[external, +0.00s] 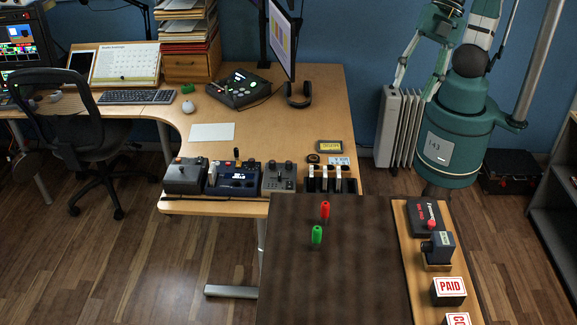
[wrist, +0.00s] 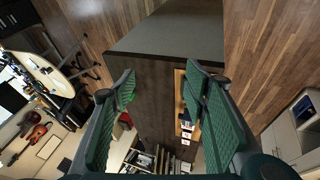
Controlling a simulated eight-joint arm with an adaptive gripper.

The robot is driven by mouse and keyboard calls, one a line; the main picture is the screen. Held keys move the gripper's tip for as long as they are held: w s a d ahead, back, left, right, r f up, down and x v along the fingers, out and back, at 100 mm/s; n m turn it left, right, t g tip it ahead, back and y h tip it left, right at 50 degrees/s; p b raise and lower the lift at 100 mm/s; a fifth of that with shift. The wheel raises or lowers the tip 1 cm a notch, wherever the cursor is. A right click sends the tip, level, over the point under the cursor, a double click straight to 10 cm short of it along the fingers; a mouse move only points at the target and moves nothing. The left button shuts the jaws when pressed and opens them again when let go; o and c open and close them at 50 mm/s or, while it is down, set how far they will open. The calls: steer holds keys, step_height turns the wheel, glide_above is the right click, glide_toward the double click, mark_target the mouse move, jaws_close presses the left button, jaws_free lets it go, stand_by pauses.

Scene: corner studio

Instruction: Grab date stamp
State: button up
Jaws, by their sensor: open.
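The dark blocky stamp (external: 438,246) on the wooden side strip in the external view looks like the date stamp. My gripper (external: 414,93) hangs open and empty at the upper right, high and well apart from the stamps. In the wrist view its green ribbed fingers (wrist: 160,77) are spread. The strip with the stamps shows small and partly covered behind the right finger, so I cannot pick out the date stamp there.
The desk (external: 285,130) on the left holds control boxes, headphones and a monitor. A white radiator (external: 399,128) stands by the wall.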

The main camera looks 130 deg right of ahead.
steer(key=w+a+n, duration=0.5)
steer(key=w+a, duration=0.1)
steer(key=w, duration=0.2)
steer(key=n+g+h, duration=0.2)
steer(key=n+h, duration=0.1)
steer(key=n, duration=1.1)
glide_above(445, 238)
steer(key=s+a, duration=0.2)
step_height(445, 238, down, 10)
steer(key=shift+f, duration=0.1)
steer(key=shift+x, duration=1.3)
steer(key=shift+f, duration=0.15)
steer(key=shift+x, duration=2.45)
steer(key=shift+s, duration=0.1)
